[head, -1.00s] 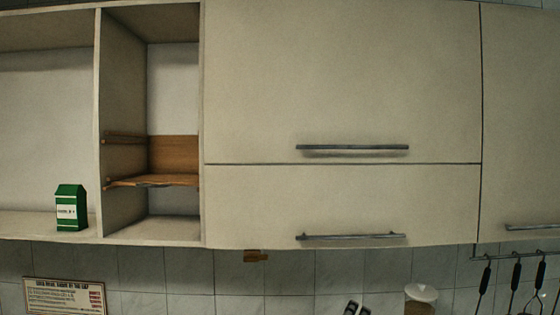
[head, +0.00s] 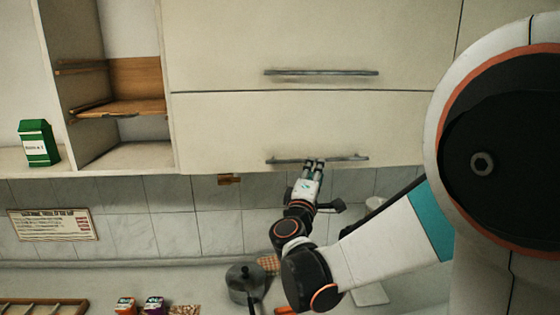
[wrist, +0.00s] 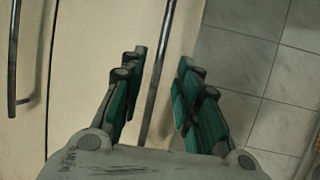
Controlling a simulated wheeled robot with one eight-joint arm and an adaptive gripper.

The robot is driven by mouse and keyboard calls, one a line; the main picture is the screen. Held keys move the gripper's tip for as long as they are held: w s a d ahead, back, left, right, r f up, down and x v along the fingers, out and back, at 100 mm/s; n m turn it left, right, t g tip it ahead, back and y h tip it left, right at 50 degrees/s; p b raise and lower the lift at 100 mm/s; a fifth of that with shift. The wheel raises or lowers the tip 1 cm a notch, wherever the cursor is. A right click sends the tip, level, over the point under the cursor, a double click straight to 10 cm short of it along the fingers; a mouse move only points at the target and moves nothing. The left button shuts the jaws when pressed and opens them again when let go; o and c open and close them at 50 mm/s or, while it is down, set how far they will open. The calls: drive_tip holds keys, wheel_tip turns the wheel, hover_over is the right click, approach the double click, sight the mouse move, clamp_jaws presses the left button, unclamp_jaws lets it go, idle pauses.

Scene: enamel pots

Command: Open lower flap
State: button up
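The lower flap (head: 220,130) is a cream panel at the bottom of the wall cabinet, and it is closed. Its long grey bar handle (head: 348,158) runs along its lower edge. My gripper (head: 314,163) is at the middle of this handle, reaching up from below. In the wrist view the two teal and black fingers (wrist: 157,92) are spread apart, with the handle (wrist: 160,65) running between them. The fingers are not closed on the bar; whether either one touches it I cannot tell.
The closed upper flap (head: 300,35) with its own bar handle (head: 320,73) is directly above. Open shelves with a green carton (head: 38,143) are at left. Tiled wall lies behind the gripper.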

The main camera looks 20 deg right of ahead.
drive_tip(key=x, duration=0.4)
drive_tip(key=shift+w+d+r, duration=0.1)
drive_tip(key=shift+w+d, duration=0.1)
clamp_jaws()
